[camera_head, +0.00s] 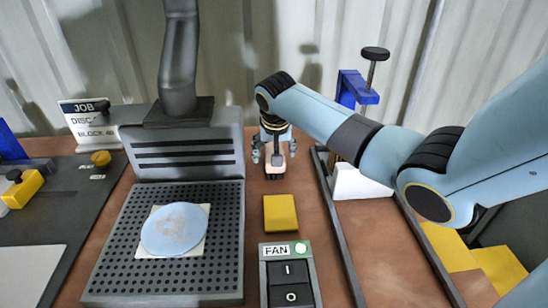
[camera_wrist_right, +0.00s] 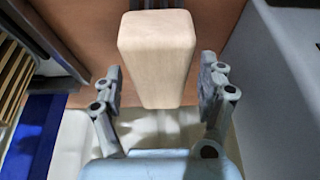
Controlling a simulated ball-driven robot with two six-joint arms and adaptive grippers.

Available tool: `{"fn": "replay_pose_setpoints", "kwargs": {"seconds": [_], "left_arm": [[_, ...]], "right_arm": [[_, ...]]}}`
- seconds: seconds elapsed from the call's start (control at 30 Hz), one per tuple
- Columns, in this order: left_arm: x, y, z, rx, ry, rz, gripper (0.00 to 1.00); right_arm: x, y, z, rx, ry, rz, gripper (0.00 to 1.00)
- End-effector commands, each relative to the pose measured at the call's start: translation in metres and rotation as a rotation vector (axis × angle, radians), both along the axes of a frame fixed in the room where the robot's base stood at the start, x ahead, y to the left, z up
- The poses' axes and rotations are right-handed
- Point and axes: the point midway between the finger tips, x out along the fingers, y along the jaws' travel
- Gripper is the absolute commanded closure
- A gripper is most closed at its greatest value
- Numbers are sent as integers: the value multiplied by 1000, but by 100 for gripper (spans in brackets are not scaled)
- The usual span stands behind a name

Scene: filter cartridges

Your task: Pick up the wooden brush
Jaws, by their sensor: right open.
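The wooden brush, a pale block with rounded edges, stands on the brown bench beside the grey extractor box. Only a small part of the brush (camera_head: 275,170) shows below my right gripper (camera_head: 273,157) in the head view. In the right wrist view the brush (camera_wrist_right: 158,55) lies between the two spread fingers of the right gripper (camera_wrist_right: 160,82). Gaps show on both sides of the wood, so the fingers do not appear to touch it. The bristles cannot be made out. My left gripper is not in view.
A perforated grey plate (camera_head: 118,255) with a pale blue disc (camera_head: 174,230) lies left of the brush. A yellow block (camera_head: 280,213) and a FAN switch box (camera_head: 287,250) are in front. A dark rail (camera_head: 338,225) and a blue clamp (camera_head: 355,88) stand to the right.

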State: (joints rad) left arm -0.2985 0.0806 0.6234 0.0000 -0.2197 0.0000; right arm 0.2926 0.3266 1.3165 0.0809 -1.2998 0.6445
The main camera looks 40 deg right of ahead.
Motion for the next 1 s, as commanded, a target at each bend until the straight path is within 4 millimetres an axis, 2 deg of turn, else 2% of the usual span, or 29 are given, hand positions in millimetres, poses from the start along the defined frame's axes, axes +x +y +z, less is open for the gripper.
{"fn": "replay_pose_setpoints", "kwargs": {"seconds": [0.8, 1.0], "left_arm": [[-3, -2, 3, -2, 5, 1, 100], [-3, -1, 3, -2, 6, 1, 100]], "right_arm": [[0, 0, -5, -1, 1, 0, 25], [0, 0, -5, 0, 0, 0, 50]]}}
